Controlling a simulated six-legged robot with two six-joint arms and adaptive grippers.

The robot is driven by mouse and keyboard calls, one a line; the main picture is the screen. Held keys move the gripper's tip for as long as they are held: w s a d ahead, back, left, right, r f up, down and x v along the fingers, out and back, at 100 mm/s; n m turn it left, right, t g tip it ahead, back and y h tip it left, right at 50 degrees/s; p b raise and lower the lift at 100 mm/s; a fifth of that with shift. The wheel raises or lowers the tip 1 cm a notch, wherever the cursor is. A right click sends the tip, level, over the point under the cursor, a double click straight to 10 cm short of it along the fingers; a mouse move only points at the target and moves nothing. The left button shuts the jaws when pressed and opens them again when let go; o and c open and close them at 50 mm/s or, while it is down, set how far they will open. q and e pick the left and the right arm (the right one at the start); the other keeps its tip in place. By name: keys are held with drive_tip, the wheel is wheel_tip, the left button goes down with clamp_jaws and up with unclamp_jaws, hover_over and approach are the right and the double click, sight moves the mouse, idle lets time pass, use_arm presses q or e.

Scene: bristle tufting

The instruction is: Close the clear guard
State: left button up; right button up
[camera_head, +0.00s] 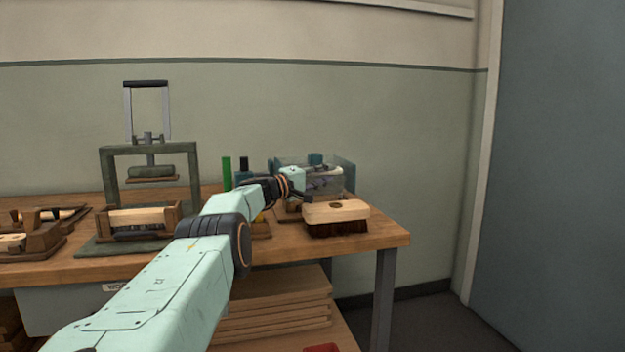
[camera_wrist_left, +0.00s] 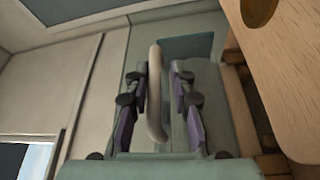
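The clear guard (camera_head: 346,172) is a bluish see-through cover at the right end of the bench, partly hidden behind my left arm and gripper. A pale rounded handle (camera_wrist_left: 156,95) stands upright in the middle of the left wrist view, in front of a greenish see-through panel. My left gripper (camera_head: 323,178) is at the guard. In the left wrist view its two dark and purple fingers (camera_wrist_left: 161,76) stand open on either side of the handle, with gaps visible. Whether a finger touches it is hard to tell. My right gripper is out of view.
A wooden brush block (camera_head: 336,211) with dark bristles sits at the bench's front right, just below my gripper. A green press (camera_head: 151,151) stands left. Green and dark upright items (camera_head: 227,172) stand behind my wrist. Boards (camera_head: 275,305) lie stacked below. Right of the bench is free floor.

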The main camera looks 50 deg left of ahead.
use_arm(q)
drive_tip(key=shift+s+a+r, duration=0.15)
drive_tip(key=shift+s+a, duration=0.3)
drive_tip(key=shift+s, duration=0.05)
drive_tip(key=shift+s+a, duration=0.2)
drive_tip(key=shift+s, duration=0.2)
drive_tip(key=shift+s+d, duration=0.15)
drive_tip(key=shift+s, duration=0.2)
drive_tip(key=shift+s+d, duration=0.15)
drive_tip(key=shift+s, duration=1.05)
drive_tip(key=shift+s+d+f, duration=0.15)
drive_tip(key=shift+s+f, duration=0.1)
drive_tip(key=shift+s, duration=0.5)
drive_tip(key=shift+s+a+f, duration=0.1)
drive_tip(key=shift+s+f, duration=0.1)
drive_tip(key=shift+s, duration=1.2)
drive_tip(key=shift+s+a+f, duration=0.1)
drive_tip(key=shift+s+f, duration=0.05)
drive_tip(key=shift+s, duration=1.2)
